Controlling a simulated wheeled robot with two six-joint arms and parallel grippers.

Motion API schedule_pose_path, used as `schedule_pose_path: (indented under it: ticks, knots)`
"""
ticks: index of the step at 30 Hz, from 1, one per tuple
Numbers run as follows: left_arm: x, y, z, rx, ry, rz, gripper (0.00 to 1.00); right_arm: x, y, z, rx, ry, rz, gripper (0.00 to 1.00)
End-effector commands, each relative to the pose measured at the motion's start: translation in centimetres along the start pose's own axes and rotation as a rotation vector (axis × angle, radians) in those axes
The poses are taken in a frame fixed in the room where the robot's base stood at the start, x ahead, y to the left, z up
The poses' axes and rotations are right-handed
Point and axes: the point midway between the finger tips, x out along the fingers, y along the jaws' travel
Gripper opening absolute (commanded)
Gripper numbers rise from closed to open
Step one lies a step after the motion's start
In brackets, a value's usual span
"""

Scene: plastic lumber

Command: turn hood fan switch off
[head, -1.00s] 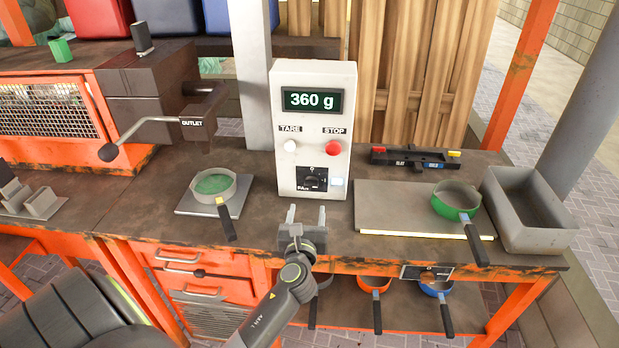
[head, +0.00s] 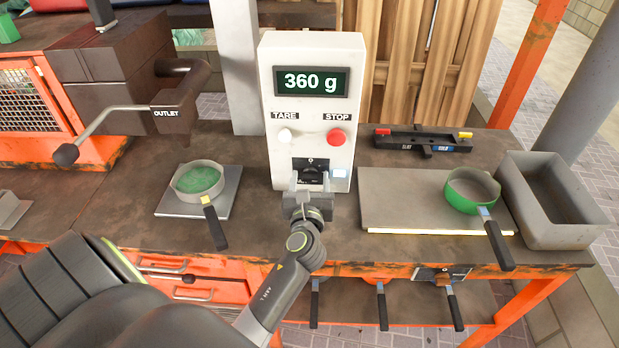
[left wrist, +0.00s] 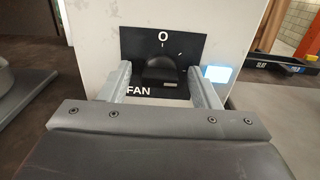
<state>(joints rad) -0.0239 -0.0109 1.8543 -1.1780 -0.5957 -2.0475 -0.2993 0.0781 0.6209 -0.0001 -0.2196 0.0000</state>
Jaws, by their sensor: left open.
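The fan switch (head: 311,172) is a black rotary knob on a black plate low on the white control box (head: 266,120). In the left wrist view the knob (left wrist: 160,70) sits under an "O" mark, with "FAN" lettered at the plate's lower left. My left gripper (head: 310,182) is open in front of the knob. In the left wrist view its two fingers (left wrist: 160,84) stand on either side of the knob, with visible gaps. Contact with the knob cannot be told. The knob's lower part is partly hidden in the head view. My right gripper is not in view.
The box has a "360 g" display (head: 311,82), a white TARE button (head: 285,136) and a red STOP button (head: 335,138). A pan of green bits (head: 198,180) stands on a scale plate at left. A green pan (head: 470,190) and grey bin (head: 560,205) are at right.

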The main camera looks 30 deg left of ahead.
Motion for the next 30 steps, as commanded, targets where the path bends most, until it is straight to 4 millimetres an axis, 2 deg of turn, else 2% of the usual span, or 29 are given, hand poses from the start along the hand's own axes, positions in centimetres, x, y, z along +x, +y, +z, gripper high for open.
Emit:
schedule_pose_path:
  ticks: [3,13,23,30]
  knots:
    - [0.00,0.01,0.01,0.000,0.000,0.000,0.56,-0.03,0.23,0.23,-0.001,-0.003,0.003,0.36]
    - [0.01,0.01,0.01,0.000,0.000,0.000,0.13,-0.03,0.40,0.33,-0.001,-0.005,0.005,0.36]
    - [0.02,0.02,-0.02,-0.042,0.000,-0.001,0.12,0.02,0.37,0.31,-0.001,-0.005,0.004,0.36]
    - [0.01,0.06,-0.08,-0.184,0.000,-0.001,0.12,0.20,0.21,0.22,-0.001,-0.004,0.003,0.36]
